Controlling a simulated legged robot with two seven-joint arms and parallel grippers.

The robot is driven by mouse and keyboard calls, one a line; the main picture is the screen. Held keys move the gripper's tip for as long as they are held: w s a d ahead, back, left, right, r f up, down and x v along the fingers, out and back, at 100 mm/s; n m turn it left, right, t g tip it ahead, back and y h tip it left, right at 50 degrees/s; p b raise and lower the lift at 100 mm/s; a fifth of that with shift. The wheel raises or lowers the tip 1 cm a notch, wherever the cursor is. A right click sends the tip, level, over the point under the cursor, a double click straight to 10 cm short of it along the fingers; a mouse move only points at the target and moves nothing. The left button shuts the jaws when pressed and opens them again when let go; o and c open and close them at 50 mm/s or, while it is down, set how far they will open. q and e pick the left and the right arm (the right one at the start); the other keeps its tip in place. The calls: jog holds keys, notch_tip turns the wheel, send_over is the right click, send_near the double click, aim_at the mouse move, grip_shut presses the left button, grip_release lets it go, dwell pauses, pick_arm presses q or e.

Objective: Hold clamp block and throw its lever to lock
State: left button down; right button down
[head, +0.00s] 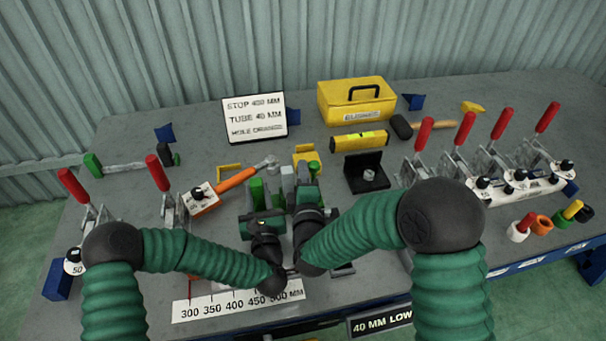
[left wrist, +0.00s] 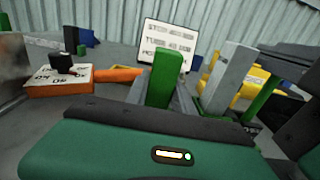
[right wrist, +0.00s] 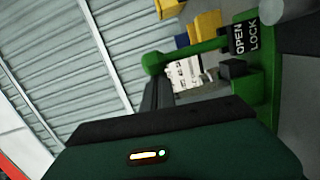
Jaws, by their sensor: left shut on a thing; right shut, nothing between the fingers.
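The clamp block (right wrist: 262,80) is green, with a dark OPEN/LOCK label, in the right wrist view. Its green lever (right wrist: 195,49) ends in a round knob (right wrist: 152,64); the knob also shows in the head view (head: 314,167). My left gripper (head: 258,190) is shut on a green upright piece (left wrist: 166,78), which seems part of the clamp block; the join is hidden. My right gripper (right wrist: 158,92) is shut and empty. Its fingertips are close to the knob; I cannot tell whether they touch. My arms hide part of the block in the head view.
A grey upright post (left wrist: 230,75) stands beside the held piece. An orange-handled tool (head: 236,180) lies left, and a black bracket (head: 366,172) stands right. A white ruler strip (head: 238,300) lies in front. Red-handled toggle clamps (head: 465,128) line both sides.

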aim_at(316, 169)
jog(key=shift+d, duration=0.15)
jog(key=shift+w+d+r+m, duration=0.1)
jog(key=shift+d+r+m, duration=0.05)
jog(key=shift+d+m, duration=0.65)
jog(key=shift+w+d+r+m, duration=0.1)
jog(key=shift+d+m, duration=0.55)
jog(key=shift+m, duration=0.15)
jog(key=d+f+m+g+y, duration=0.1)
jog(key=d+f+m+y, duration=0.15)
jog(key=d+m, duration=0.6)
jog(key=s+m, duration=0.1)
jog(key=s, duration=0.8)
jog(key=shift+a+r+m+h, duration=0.35)
